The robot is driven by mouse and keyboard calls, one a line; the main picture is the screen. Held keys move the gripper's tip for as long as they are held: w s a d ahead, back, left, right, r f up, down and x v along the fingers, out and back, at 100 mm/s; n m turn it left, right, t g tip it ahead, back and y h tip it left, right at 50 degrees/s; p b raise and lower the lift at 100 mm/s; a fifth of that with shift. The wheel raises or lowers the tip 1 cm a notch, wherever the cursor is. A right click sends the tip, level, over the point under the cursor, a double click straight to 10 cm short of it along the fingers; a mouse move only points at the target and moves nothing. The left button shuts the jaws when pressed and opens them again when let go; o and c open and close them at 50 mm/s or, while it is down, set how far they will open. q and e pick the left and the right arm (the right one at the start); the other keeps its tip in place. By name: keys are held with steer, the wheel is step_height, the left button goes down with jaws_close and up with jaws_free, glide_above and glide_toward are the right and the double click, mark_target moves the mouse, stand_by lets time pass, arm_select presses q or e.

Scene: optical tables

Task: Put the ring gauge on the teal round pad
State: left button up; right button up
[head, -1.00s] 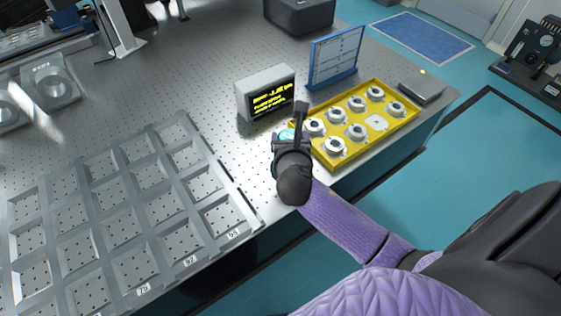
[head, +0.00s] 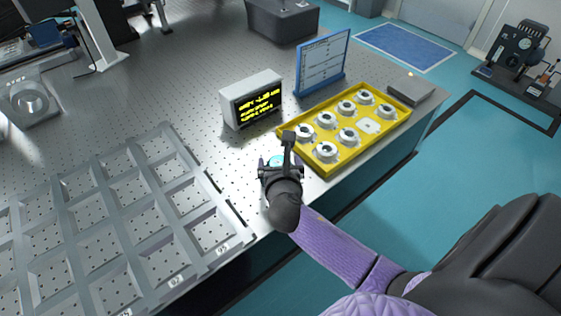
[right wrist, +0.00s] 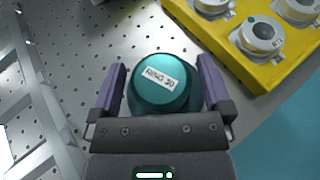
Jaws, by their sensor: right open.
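A teal round piece labelled "RING 50" (right wrist: 160,80) lies between the fingers of my right gripper (right wrist: 163,75) in the right wrist view. It matches the teal round pad in colour and shape. The fingers are open, with a narrow gap on each side. In the head view my right gripper (head: 283,150) is over the front edge of the metal table, mostly hiding the teal piece (head: 276,160). I cannot clearly identify the ring gauge; silver ring-shaped parts (head: 326,151) sit in the yellow tray (head: 318,172). My left gripper is out of view.
A display box (head: 251,98) and a blue-framed board (head: 321,62) stand behind the tray. A grey compartment rack (head: 120,215) lies at left. A grey block with a round opening (head: 30,99) is farther left. Bare perforated tabletop (head: 170,95) lies between.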

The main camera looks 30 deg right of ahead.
steer(key=p+v, duration=0.4)
steer(key=v, duration=0.7)
steer(key=shift+a, duration=0.1)
steer(key=shift+s+a+r, duration=0.15)
steer(key=shift+s+a, duration=0.05)
steer(key=shift+s, duration=0.2)
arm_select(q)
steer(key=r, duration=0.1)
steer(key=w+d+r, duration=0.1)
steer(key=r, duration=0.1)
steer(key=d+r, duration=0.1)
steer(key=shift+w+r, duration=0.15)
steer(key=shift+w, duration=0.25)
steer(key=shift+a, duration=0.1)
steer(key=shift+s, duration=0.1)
